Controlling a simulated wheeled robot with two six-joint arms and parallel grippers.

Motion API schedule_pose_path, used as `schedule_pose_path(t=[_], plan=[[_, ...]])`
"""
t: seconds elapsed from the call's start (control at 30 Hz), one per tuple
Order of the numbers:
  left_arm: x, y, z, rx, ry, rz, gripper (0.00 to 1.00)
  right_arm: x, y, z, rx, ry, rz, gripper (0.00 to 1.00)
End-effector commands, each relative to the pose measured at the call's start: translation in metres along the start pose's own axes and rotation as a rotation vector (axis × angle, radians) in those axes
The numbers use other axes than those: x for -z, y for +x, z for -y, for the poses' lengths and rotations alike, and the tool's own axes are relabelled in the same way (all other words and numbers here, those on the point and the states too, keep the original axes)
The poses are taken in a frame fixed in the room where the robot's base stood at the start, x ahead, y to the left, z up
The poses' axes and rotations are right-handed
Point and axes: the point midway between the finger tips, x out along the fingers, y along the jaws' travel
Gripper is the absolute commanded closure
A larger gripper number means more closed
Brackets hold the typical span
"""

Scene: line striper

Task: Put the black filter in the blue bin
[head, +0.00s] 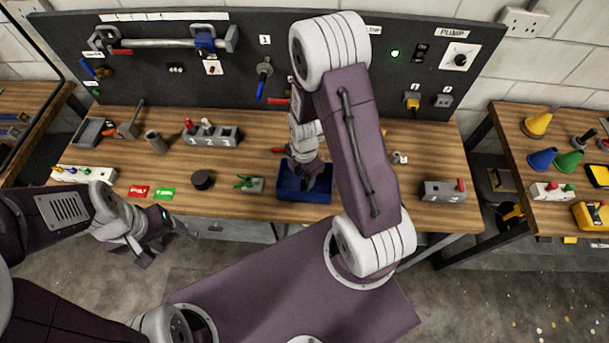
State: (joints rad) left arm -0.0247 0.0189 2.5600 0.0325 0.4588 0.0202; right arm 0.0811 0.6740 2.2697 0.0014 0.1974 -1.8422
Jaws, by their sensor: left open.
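A short black cylinder, which looks like the black filter (203,179), stands on the wooden bench left of centre. The blue bin (318,196) sits on the bench to its right, near the front edge. My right gripper (300,182) points down over the blue bin, with its tips at or inside the opening. Its own arm hides part of it, and I cannot see whether it holds anything. My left gripper (155,250) is open and empty, in front of the bench at the lower left, apart from the filter.
Red and green cards (151,192) and a green-handled part (248,184) lie near the filter. A grey numbered block (212,135) stands behind it. A grey box with a red knob (443,191) is at the right. A black panel (190,75) rises behind the bench.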

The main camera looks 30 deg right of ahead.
Motion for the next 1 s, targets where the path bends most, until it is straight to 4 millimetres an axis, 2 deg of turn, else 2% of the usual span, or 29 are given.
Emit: schedule_pose_path(t=[0.13,0.27,0.37,0.6,0.7,0.83,1.0], plan=[[0.000,-0.001,0.000,0.000,0.000,0.000,0.25,0.000,-0.002,0.000,0.000,0.000,0.000,0.61],[0.000,0.000,0.000,0.000,0.000,0.000,0.25,0.000,-0.012,-0.001,-0.005,0.000,0.001,0.61],[0.000,0.003,0.000,0.000,0.000,0.000,0.25,-0.001,-0.031,-0.002,-0.007,0.000,0.002,0.61],[-0.001,0.008,0.000,0.000,0.000,0.000,0.25,-0.001,-0.092,-0.002,-0.008,0.000,0.002,0.61],[-0.001,0.009,0.000,0.000,0.000,0.000,0.25,0.000,-0.110,-0.001,-0.005,0.000,0.002,0.61],[-0.001,0.009,0.000,0.000,0.000,0.000,0.25,0.000,-0.121,0.000,-0.001,0.000,0.000,0.61],[-0.001,0.009,0.000,0.000,0.000,0.000,0.25,0.001,-0.124,0.001,-0.001,0.023,0.000,0.61]])
